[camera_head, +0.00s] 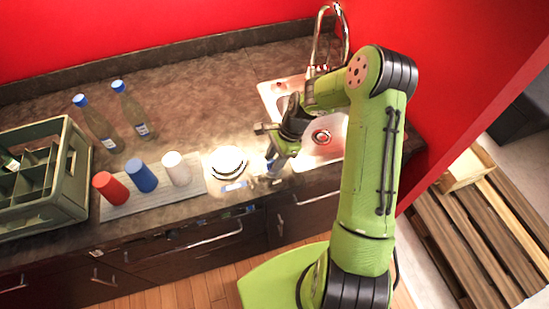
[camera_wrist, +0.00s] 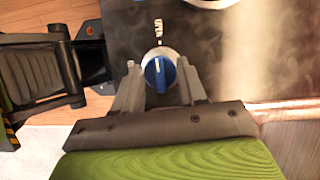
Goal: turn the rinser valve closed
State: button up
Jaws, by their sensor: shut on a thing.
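The rinser valve is a round blue knob (camera_wrist: 159,73) with a pale line across its face and a white ring around it. It sits on a dark surface in the wrist view, with small white markings above it. My gripper (camera_wrist: 157,78) has one finger on each side of the knob and is shut on it. In the head view my gripper (camera_head: 274,168) is low over the counter's front part, left of the sink. The knob cannot be made out clearly there. A round white rinser (camera_head: 227,160) stands just left of my gripper.
A steel sink (camera_head: 323,150) with a tall tap (camera_head: 326,38) lies to the right. Red (camera_head: 108,187), blue (camera_head: 141,175) and white (camera_head: 177,168) cups stand on a mat at left. A green crate (camera_head: 50,200) and two bottles (camera_head: 132,110) are farther left.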

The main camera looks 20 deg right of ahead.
jog(key=n+g, duration=0.1)
jog(key=n, duration=0.3)
jog(key=shift+w, duration=0.15)
jog(key=n+g, duration=0.1)
jog(key=n, duration=0.1)
jog(key=n+h, duration=0.1)
jog(key=n, duration=0.1)
jog(key=shift+w+a+n+g+b, duration=0.1)
jog(key=shift+a+n+g+b, duration=0.05)
jog(key=shift+n+g+b, duration=0.2)
jog(key=n+g+h+b, duration=0.1)
jog(key=n+h, duration=0.1)
jog(key=n, duration=0.2)
jog(key=shift+a, duration=0.1)
jog(key=shift+a+n+h, duration=0.1)
jog(key=shift+n+h, duration=0.6)
jog(key=shift+n, duration=1.35)
jog(key=shift+b, duration=0.3)
jog(key=o, duration=1)
jog(key=shift+g, duration=0.25)
